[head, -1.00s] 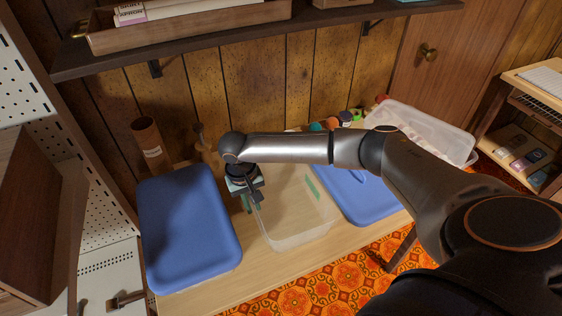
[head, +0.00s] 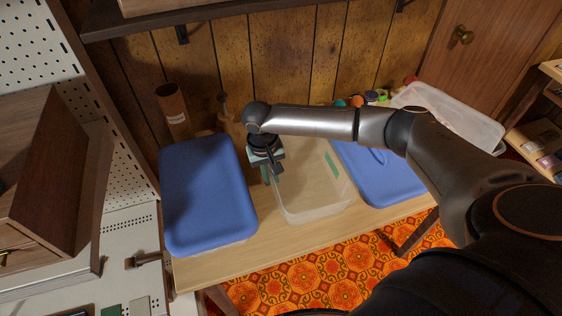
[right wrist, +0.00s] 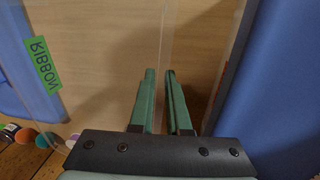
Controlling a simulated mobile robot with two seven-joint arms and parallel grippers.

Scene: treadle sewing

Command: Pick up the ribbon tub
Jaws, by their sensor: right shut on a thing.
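The ribbon tub (head: 318,212) is a clear, open plastic tub on the wooden bench, between two blue-lidded tubs. A green label (head: 333,166) is on its right side. In the right wrist view the label (right wrist: 43,65) reads RIBBON. My right gripper (head: 270,177) reaches down at the tub's left side. In the right wrist view its green fingers (right wrist: 164,74) stand on either side of the tub's thin clear wall (right wrist: 165,35) and are shut on it. The tub looks empty and still on the bench. My left gripper is not in view.
A blue-lidded tub (head: 208,192) stands close on the left and another (head: 380,175) close on the right. A brown tube (head: 172,108) stands behind, by the panelled wall. Several small coloured items (head: 365,98) and a clear tub (head: 450,115) lie at the back right.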

